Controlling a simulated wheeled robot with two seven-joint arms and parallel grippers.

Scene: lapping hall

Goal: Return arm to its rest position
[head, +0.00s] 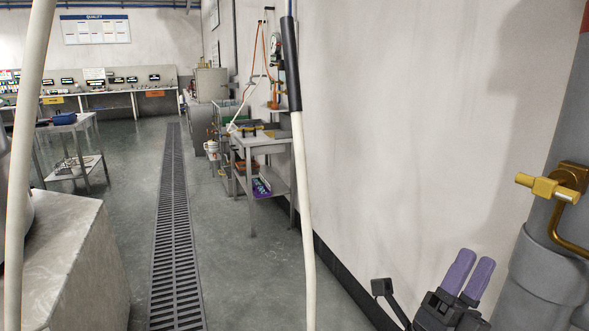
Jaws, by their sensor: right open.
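My right gripper (474,259) is at the lower right, with two purple fingers pointing up and a narrow gap between them. It is open and nothing shows between the fingers. It stands in front of the pale wall (420,130), left of a thick grey pipe (550,262) with a brass valve (547,187). The fingers look apart from the valve and the pipe. Most of my right arm is below the picture. My left gripper is not in view.
A pale tube with a black sleeve (290,64) runs down mid-picture. A grey block (75,265) stands at lower left. A grey workbench (262,140) with tools stands along the wall. A floor drain grating (175,230) crosses clear floor (240,270).

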